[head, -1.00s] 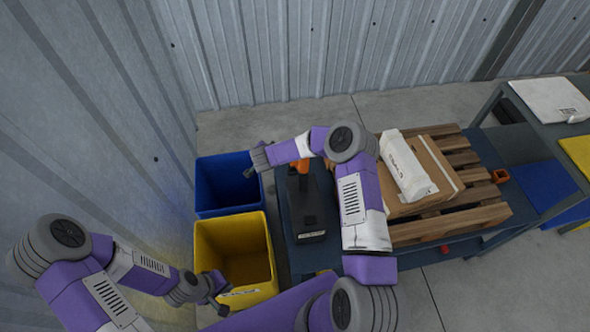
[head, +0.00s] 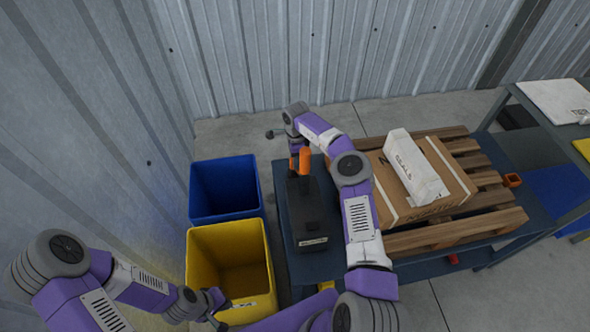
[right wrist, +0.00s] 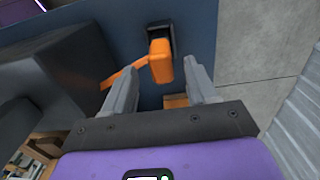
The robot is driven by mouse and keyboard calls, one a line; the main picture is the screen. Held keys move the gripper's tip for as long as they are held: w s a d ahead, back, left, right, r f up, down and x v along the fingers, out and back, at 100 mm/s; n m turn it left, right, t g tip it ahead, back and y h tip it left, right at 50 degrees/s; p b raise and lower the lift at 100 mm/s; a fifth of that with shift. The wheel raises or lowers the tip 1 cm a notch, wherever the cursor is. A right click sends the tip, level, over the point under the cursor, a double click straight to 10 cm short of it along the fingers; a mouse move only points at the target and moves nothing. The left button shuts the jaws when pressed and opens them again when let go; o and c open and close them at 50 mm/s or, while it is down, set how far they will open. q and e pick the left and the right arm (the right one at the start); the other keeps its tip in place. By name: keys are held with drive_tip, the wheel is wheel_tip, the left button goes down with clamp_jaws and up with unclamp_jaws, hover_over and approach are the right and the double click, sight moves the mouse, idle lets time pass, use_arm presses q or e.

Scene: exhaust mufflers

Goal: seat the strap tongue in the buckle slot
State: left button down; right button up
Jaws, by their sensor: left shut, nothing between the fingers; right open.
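In the right wrist view an upright orange block (right wrist: 161,62), apparently the strap tongue, stands against a small black holder (right wrist: 157,34). A thin orange strap (right wrist: 122,76) runs left from it. My right gripper (right wrist: 161,70) is open, its fingers either side of the block in the picture; contact is not visible. My left gripper (head: 217,306) is shut and empty by the yellow bin. An orange fitting with a dark opening (head: 511,180), possibly the buckle, sits right of the pallet.
The dark box (head: 312,215) stands on the blue table (head: 318,265). A wooden pallet (head: 440,236) carries a carton (head: 455,182) and white package (head: 413,165). Blue bin (head: 225,216) and yellow bin (head: 232,227) stand left. Another table (head: 553,132) is at right.

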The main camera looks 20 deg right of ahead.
wheel_tip(320, 180, down, 5)
drive_tip(key=shift+w+a+f+b, duration=0.1)
drive_tip(key=shift+w+b, duration=0.05)
drive_tip(key=shift+b, duration=0.75)
drive_tip(key=shift+r, duration=0.2)
clamp_jaws()
